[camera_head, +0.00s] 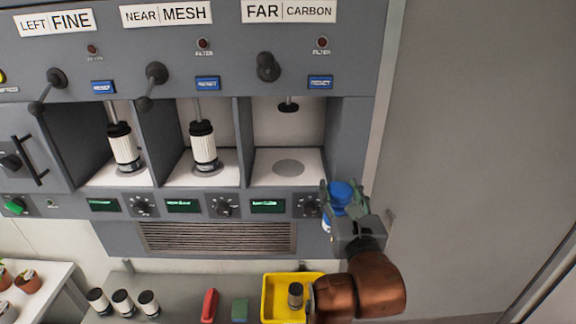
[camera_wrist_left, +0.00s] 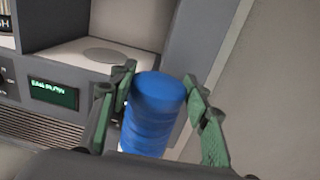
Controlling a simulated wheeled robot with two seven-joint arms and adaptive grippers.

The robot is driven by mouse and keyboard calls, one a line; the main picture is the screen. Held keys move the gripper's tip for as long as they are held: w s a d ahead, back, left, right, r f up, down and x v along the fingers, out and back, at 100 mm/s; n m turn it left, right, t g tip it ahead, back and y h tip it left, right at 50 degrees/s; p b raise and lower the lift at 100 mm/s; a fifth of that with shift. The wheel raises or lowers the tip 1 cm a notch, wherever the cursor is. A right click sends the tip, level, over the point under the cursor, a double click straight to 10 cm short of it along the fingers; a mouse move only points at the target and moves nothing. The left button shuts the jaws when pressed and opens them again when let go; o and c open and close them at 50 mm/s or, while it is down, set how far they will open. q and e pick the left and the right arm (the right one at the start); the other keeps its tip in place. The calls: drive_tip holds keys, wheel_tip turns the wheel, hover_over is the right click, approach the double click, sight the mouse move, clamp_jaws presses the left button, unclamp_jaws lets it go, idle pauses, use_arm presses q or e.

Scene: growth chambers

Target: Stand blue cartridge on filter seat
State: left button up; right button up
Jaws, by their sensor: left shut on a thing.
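The blue cartridge (camera_head: 340,192) is held by my left gripper (camera_head: 345,200), in front of the machine and to the lower right of the far chamber. In the left wrist view the cartridge (camera_wrist_left: 154,110) stands nearly upright between the green finger pads of my left gripper (camera_wrist_left: 160,100). The filter seat (camera_head: 288,168) is a grey disc on the floor of the chamber under the FAR CARBON label. It is bare and also shows in the left wrist view (camera_wrist_left: 103,55). The cartridge is apart from it. My right gripper is not in view.
A dark plunger (camera_head: 288,105) hangs above the seat, and a side wall (camera_head: 345,140) bounds the chamber on the right. White cartridges stand in the left (camera_head: 123,148) and middle (camera_head: 203,145) chambers. A yellow tray (camera_head: 272,282) holds a dark-topped cartridge below.

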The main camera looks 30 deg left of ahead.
use_arm(q)
drive_tip(key=s+a+r+n+g+y, duration=0.1)
drive_tip(key=s+a+r, duration=0.2)
drive_tip(key=r, duration=0.3)
drive_tip(key=s+a+r+n+g+y, duration=0.1)
drive_tip(key=s+a+r, duration=0.15)
drive_tip(key=r, duration=0.35)
drive_tip(key=f+p+x, duration=0.3)
drive_tip(key=p+x, duration=0.4)
drive_tip(key=x, duration=1)
drive_tip(key=shift+a, duration=0.4)
drive_tip(key=shift+w, duration=0.15)
drive_tip(key=shift+f, duration=0.2)
drive_tip(key=o, duration=1.6)
